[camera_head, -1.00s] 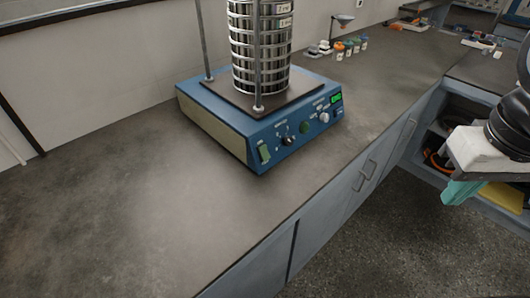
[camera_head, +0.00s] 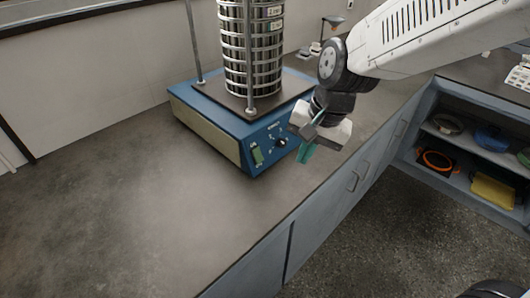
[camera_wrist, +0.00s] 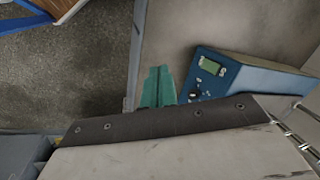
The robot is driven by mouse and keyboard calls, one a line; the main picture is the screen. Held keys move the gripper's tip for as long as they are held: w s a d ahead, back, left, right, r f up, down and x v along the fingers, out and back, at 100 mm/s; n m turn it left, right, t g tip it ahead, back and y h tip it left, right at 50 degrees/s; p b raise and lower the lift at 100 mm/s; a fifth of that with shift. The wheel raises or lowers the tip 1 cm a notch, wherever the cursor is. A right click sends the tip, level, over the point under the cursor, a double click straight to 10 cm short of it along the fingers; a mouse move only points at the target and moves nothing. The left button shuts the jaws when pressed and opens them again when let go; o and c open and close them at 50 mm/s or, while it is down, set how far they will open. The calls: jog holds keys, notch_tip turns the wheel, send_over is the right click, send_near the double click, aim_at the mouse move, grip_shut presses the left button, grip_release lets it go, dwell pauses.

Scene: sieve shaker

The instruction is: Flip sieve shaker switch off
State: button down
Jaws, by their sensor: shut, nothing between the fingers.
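The blue sieve shaker (camera_head: 215,128) stands on the grey bench with a metal sieve stack (camera_head: 250,50) on its top plate. I cannot tell the switch's position. My gripper (camera_head: 305,152) has teal fingers, shut and empty, in front of the right part of the panel, to the right of the switch.
The bench top (camera_head: 130,195) is clear to the left of the shaker. Bench cabinets (camera_head: 340,190) run below the front edge. An open shelf (camera_head: 470,150) with several coloured items stands at the right. My arm covers part of the bench behind.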

jog(key=w+a+m+t+y, duration=0.1)
jog(key=w+a+m+t, duration=0.1)
jog(key=w+m, duration=0.3)
jog(key=shift+w+a+r+t, duration=0.3)
jog(key=shift+w+a+r, duration=0.1)
jog(key=shift+w+a, duration=0.35)
jog(key=shift+f, duration=0.1)
send_near(261, 159)
jog(key=x, duration=0.5)
jog(key=shift+s+d+f, duration=0.1)
jog(key=shift+s+d, duration=0.1)
jog(key=shift+w+a+f, duration=0.35)
jog(key=shift+w+f, duration=0.05)
